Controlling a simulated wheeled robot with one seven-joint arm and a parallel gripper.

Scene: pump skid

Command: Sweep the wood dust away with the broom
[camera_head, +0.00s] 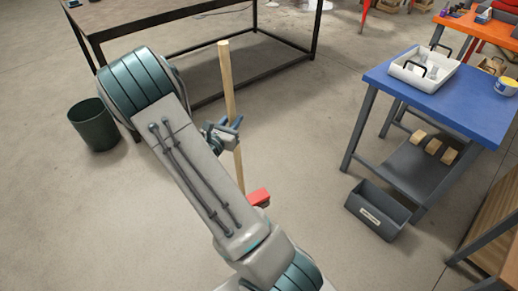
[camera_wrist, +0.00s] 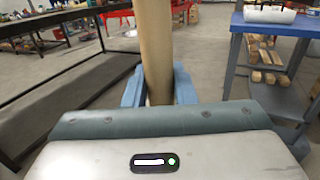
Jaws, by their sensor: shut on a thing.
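The broom has a long wooden handle (camera_head: 227,85) and a red head (camera_head: 258,197). It stands nearly upright, with its head low near the floor, partly hidden behind my arm. My gripper (camera_head: 232,126) is shut on the handle at about its middle. In the wrist view the handle (camera_wrist: 155,45) rises between the two blue fingers of my gripper (camera_wrist: 158,88). I cannot make out any wood dust on the visible floor; my arm hides part of it.
A dark-framed table (camera_head: 150,14) stands at the back left, with a dark green bin (camera_head: 93,125) beside it. A blue table (camera_head: 440,92) holding a white tray (camera_head: 424,68) is at the right. A grey box (camera_head: 378,209) sits on the floor before it. Floor between is clear.

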